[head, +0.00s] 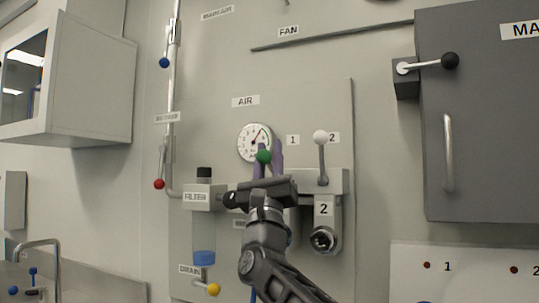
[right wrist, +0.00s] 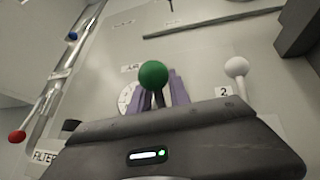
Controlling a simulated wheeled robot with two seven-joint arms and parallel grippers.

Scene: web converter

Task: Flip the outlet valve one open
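Outlet valve one's lever shows as a green ball knob (head: 264,157) near the label 1, in front of the wall panel. The green knob is also large in the right wrist view (right wrist: 153,74), with a dark stem below it. My right gripper (head: 270,155) reaches up from below, its purple fingers (right wrist: 160,92) standing apart on either side of the stem, just behind the knob. I cannot tell whether either finger touches the stem. The gripper body hides the valve body. My left gripper is not in view.
Valve two's white-knobbed lever (head: 321,138) stands upright close to the right. The air gauge (head: 254,142) is behind the knob. The filter (head: 204,198) with a yellow drain knob (head: 214,290) is at left. A grey cabinet (head: 480,120) with a black-knobbed lever is at right.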

